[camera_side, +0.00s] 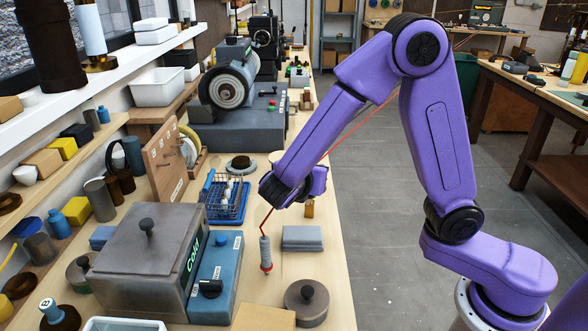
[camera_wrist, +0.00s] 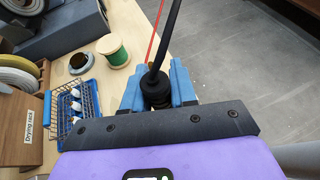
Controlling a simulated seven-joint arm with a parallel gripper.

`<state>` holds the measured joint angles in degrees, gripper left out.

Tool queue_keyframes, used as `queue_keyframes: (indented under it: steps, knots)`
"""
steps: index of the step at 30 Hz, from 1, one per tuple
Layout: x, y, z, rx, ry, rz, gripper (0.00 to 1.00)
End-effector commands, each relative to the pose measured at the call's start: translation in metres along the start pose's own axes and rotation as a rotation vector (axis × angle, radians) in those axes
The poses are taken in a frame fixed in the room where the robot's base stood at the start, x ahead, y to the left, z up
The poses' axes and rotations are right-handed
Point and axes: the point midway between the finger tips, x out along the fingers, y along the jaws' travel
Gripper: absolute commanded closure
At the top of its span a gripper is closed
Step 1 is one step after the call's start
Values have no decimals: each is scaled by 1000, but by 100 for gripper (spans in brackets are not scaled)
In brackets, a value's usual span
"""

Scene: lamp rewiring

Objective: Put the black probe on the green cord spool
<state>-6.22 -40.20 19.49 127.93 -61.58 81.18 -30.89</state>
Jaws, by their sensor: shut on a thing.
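In the wrist view, my gripper (camera_wrist: 157,92) has its blue fingers shut on the black probe (camera_wrist: 158,84), which stands up between them with a thin black lead rising from its top. The green cord spool (camera_wrist: 113,51) stands on the bench beyond my gripper and to its left, upright, with green cord around a pale core. The probe and the spool are apart. In the side view, my purple wrist hides the fingertips and the probe, and most of the spool.
A blue wire basket (camera_side: 226,199) with pale items stands left of my wrist. A grey and red probe (camera_side: 265,252) with a red lead is near the bench front, by a grey block (camera_side: 302,238) and a round lidded pot (camera_side: 306,301). A round dish (camera_wrist: 80,63) is beside the spool.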

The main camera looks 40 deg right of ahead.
Motion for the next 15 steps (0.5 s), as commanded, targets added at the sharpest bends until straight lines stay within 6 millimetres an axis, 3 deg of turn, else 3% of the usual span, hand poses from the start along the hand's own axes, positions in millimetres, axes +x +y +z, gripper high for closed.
queue_keyframes:
  steps: [5, 9, 15]
  knots:
    - [35, 21, 31, 6, 1, 5, 100]
    - [73, 37, 70, 0, 0, 23, 100]
    - [115, 45, 120, -12, -1, 46, 100]
